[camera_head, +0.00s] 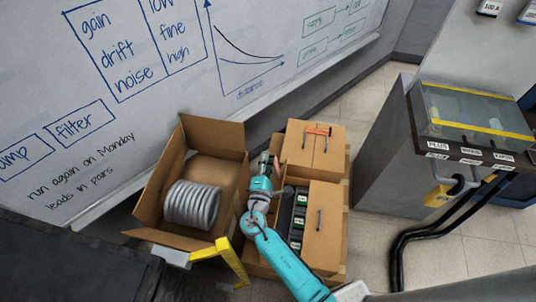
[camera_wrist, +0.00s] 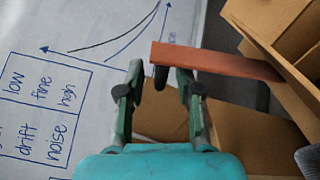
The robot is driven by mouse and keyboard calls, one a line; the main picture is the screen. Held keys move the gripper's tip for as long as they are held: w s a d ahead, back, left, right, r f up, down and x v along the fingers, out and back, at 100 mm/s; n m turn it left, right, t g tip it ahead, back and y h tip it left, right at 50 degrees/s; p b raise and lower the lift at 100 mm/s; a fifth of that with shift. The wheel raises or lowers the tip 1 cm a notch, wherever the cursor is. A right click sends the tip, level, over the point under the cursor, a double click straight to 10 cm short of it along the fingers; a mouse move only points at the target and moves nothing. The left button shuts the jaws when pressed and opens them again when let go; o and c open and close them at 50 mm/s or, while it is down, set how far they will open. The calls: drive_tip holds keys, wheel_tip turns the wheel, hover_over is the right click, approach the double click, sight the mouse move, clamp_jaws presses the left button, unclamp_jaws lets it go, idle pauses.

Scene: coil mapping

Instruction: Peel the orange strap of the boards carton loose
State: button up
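The orange strap (camera_head: 318,130) lies at the far end of the brown boards carton (camera_head: 299,151) in the head view. In the wrist view the strap (camera_wrist: 220,61) is a flat orange-brown bar, with its left end just past my fingertips. A small dark piece hangs below that end. My gripper (camera_head: 264,162) is left of the carton in the head view. In the wrist view my gripper (camera_wrist: 160,88) has its two green fingers apart, with nothing seen held between them. I cannot tell whether a finger touches the strap.
An open carton (camera_head: 148,205) with a grey coil (camera_head: 191,205) stands to the left, close to my arm. A whiteboard (camera_head: 150,90) rises behind. A grey cabinet (camera_head: 383,165) with thick black cables (camera_head: 400,245) stands right. Floor shows between carton and cabinet.

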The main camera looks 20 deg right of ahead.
drive_tip(key=shift+x, duration=1.3)
clamp_jaws()
